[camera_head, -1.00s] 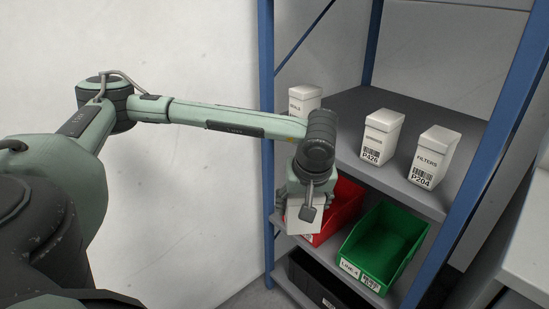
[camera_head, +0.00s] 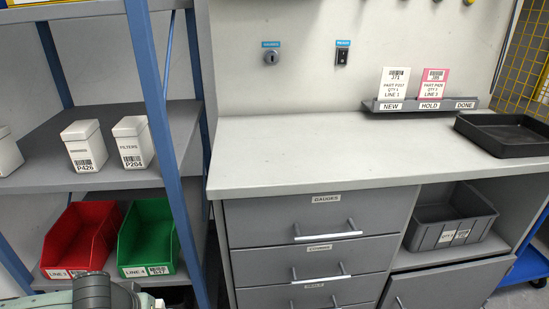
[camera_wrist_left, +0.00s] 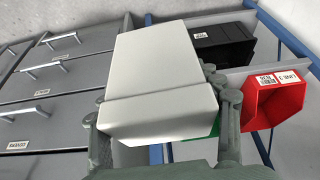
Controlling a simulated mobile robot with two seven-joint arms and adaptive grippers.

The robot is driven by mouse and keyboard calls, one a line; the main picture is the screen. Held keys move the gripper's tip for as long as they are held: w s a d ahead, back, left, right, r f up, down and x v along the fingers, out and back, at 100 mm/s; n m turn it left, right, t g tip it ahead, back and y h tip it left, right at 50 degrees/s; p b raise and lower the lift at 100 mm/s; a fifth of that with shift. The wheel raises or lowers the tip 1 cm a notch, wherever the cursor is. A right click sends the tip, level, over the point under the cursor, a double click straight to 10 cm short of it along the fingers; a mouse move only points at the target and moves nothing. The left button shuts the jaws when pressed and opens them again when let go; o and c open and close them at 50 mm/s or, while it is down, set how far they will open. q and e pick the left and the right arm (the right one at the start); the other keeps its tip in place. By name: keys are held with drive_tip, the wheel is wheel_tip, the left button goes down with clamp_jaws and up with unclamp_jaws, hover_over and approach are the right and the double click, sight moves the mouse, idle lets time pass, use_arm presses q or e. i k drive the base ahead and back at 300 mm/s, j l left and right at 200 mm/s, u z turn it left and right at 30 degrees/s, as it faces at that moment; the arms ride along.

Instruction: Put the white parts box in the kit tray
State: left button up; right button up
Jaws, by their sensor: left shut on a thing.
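The white parts box (camera_wrist_left: 165,65) is held between the fingers of my left gripper (camera_wrist_left: 163,115) in the left wrist view. The side facing the camera is plain, with no label showing. In the head view only part of my left arm shows at the bottom left; the gripper and the held box are out of sight there. A shallow black tray (camera_head: 505,135), which looks like the kit tray, lies on the right end of the worktop and appears empty. My right gripper is in neither view.
The worktop (camera_head: 330,150) is mostly clear. A card rack (camera_head: 420,105) stands at its back. A blue-posted shelf (camera_head: 35,150) at left holds more white boxes (camera_head: 84,146), a red bin (camera_head: 80,240) and a green bin (camera_head: 148,240). A grey bin (camera_head: 450,220) sits below the worktop.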

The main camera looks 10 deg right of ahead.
sight(517, 139)
drive_tip(key=l+z, duration=0.15)
drive_tip(key=l, duration=0.85)
drive_tip(key=l+z, duration=0.1)
drive_tip(key=l, duration=0.9)
drive_tip(key=l+z, duration=0.15)
drive_tip(key=l, duration=0.8)
drive_tip(key=i+l+z, duration=0.1)
drive_tip(key=l, duration=0.9)
